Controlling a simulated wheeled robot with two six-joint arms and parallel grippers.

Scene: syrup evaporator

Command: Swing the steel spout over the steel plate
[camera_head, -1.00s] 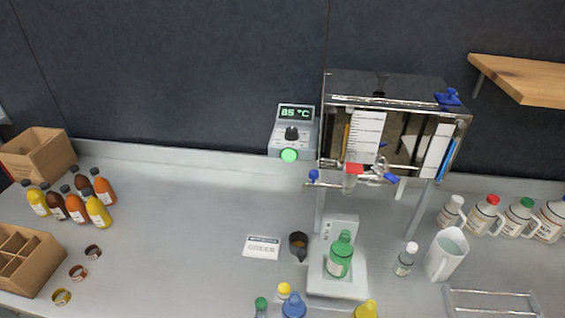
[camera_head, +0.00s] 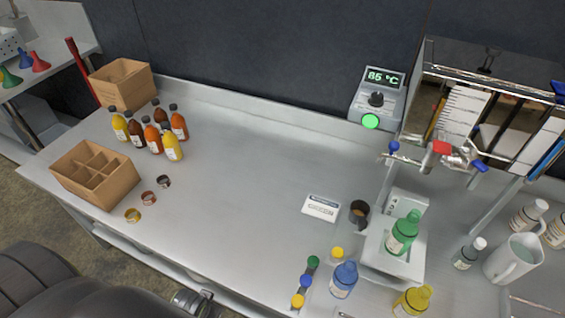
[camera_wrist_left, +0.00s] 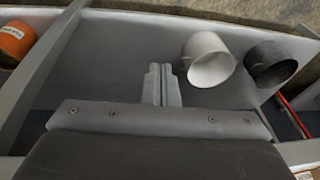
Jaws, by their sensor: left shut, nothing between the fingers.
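The steel spout (camera_head: 428,161) hangs among the metal pipework under the front of the evaporator, with a red handle (camera_head: 441,147) and blue handles (camera_head: 393,146) beside it. Its exact direction is hard to tell. Below it stands a pale scale-like unit with a flat plate (camera_head: 377,258), and a green-capped green bottle (camera_head: 402,234) stands on it. I cannot tell whether this is the steel plate. My left gripper (camera_wrist_left: 162,78) is shut and empty in the left wrist view, far from the spout. Part of my left arm shows dark at the head view's bottom left. My right gripper is not in view.
A display unit (camera_head: 378,97) reads about 85 °C. Syrup bottles (camera_head: 152,131), cardboard boxes (camera_head: 95,175) and a small dark cup (camera_head: 359,211) stand on the bench. White (camera_wrist_left: 208,60) and black (camera_wrist_left: 270,63) cylinders lie below my left wrist.

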